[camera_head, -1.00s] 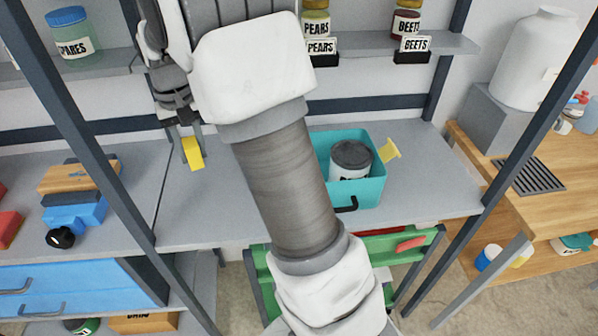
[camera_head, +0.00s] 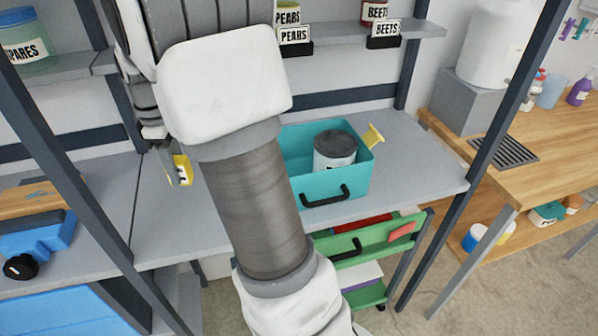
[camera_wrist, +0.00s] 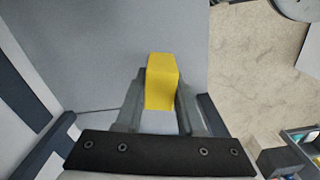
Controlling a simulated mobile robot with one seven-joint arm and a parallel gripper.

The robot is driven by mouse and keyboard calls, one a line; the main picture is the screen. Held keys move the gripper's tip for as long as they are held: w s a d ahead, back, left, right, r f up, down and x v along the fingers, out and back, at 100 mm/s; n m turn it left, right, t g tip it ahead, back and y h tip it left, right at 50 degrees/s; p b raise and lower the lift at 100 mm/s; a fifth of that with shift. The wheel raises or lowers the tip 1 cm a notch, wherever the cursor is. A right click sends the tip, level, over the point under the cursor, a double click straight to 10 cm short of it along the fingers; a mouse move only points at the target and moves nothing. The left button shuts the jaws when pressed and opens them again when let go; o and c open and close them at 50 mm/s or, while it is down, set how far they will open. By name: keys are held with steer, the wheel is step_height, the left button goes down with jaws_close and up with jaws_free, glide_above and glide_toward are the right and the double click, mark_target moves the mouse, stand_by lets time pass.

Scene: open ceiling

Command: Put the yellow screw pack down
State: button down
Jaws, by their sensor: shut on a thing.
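The yellow screw pack (camera_head: 183,169) is a small yellow block, held in my gripper (camera_head: 172,165) at the left part of the grey workbench (camera_head: 400,165). In the wrist view the pack (camera_wrist: 162,82) sits between the two grey fingers of my gripper (camera_wrist: 160,100), which are shut on its sides. The grey bench top lies below and beyond it. I cannot tell whether the pack touches the bench. My arm hides part of the bench in the head view.
A teal bin (camera_head: 335,192) holding a grey-lidded can (camera_head: 335,148) stands right of my arm. A yellow piece (camera_head: 373,137) is at the bin's right edge. A blue tool (camera_head: 38,238) lies at the left. Dark shelf posts (camera_head: 75,165) flank the bench. Bench right of the bin is clear.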

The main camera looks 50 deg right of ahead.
steer(key=shift+s+d+f+n+b, duration=0.35)
steer(key=shift+d+n, duration=0.2)
steer(key=shift+n, duration=0.2)
steer(key=shift+s+d+f+n+b, duration=0.3)
steer(key=shift+s+d+n, duration=0.2)
steer(key=shift+n, duration=0.25)
step_height(320, 180, down, 10)
steer(key=shift+b, duration=0.9)
steer(key=shift+f, duration=0.15)
steer(key=c, duration=0.5)
jaws_free()
